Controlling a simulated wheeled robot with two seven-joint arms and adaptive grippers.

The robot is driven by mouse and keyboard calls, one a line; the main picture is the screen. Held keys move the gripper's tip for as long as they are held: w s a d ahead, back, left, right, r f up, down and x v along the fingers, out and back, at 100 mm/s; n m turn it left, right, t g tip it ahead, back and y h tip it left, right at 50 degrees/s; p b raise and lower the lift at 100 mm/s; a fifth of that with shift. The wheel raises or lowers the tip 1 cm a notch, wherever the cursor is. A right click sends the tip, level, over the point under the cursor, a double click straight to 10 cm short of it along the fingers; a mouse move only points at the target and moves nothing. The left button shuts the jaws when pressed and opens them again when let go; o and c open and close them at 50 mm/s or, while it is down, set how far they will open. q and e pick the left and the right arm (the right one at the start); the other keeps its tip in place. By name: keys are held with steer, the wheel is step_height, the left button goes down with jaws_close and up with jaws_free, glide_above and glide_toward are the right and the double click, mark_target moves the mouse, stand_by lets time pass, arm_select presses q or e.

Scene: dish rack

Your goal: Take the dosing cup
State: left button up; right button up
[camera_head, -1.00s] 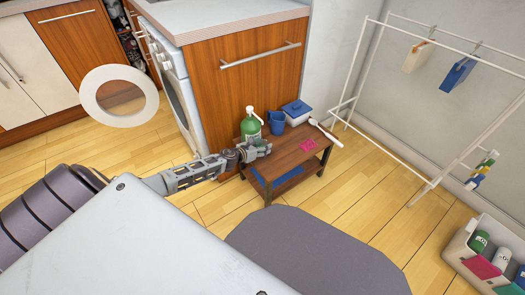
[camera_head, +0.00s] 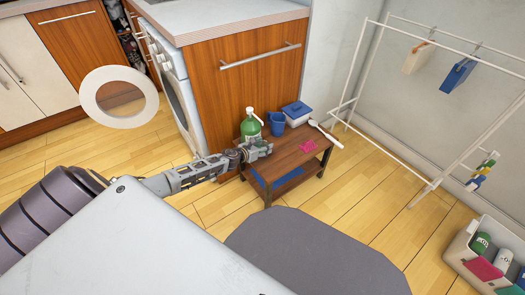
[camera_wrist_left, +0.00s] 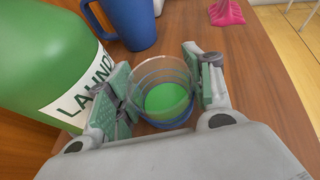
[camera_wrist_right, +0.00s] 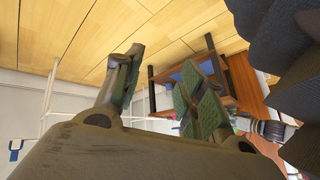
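The dosing cup (camera_wrist_left: 163,88) is a clear cup with blue rings and green at its bottom. In the left wrist view it stands upright on the small wooden table (camera_wrist_left: 262,75). My left gripper (camera_wrist_left: 165,85) is open with its fingers on either side of the cup; a firm hold cannot be made out. In the head view my left gripper (camera_head: 264,148) is low over the table's left part and hides the cup. My right gripper (camera_wrist_right: 165,85) is open and empty, away from the table, and shows only in its own wrist view.
A green laundry bottle (camera_wrist_left: 45,60) stands close left of my left fingers. A blue jug (camera_wrist_left: 130,22) is behind the cup, with a pink item (camera_wrist_left: 226,12) to the right. A blue-lidded box (camera_head: 297,116) and white brush-like tool (camera_head: 326,133) are farther back.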

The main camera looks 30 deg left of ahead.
arm_select(q)
steer(key=shift+c, duration=0.4)
steer(key=shift+d+r, duration=0.1)
steer(key=shift+r, duration=0.1)
arm_select(e)
steer(key=shift+s+r, duration=0.15)
arm_select(q)
steer(key=shift+s+d+r+p, duration=0.1)
steer(key=shift+r+p, duration=0.2)
steer(key=shift+p, duration=0.2)
step_height(320, 180, up, 6)
steer(key=p, duration=0.4)
steer(key=s+d+p, duration=0.2)
steer(key=s+d, duration=0.1)
steer(key=d, duration=0.6)
steer(key=s+d+p, duration=0.3)
steer(key=s+d, duration=0.1)
steer(key=d, duration=0.5)
steer(key=shift+s, duration=0.25)
arm_select(e)
steer(key=d+r+g+h, duration=0.1)
steer(key=d+r, duration=0.1)
steer(key=r, duration=0.3)
steer(key=s+d+r+n+g+h, duration=0.1)
steer(key=d+r+g, duration=0.1)
steer(key=r, duration=0.4)
steer(key=shift+s+d+g+h, duration=0.25)
steer(key=shift+d+g+h, duration=0.05)
steer(key=shift+w+r, duration=0.1)
steer(key=shift+r, duration=0.1)
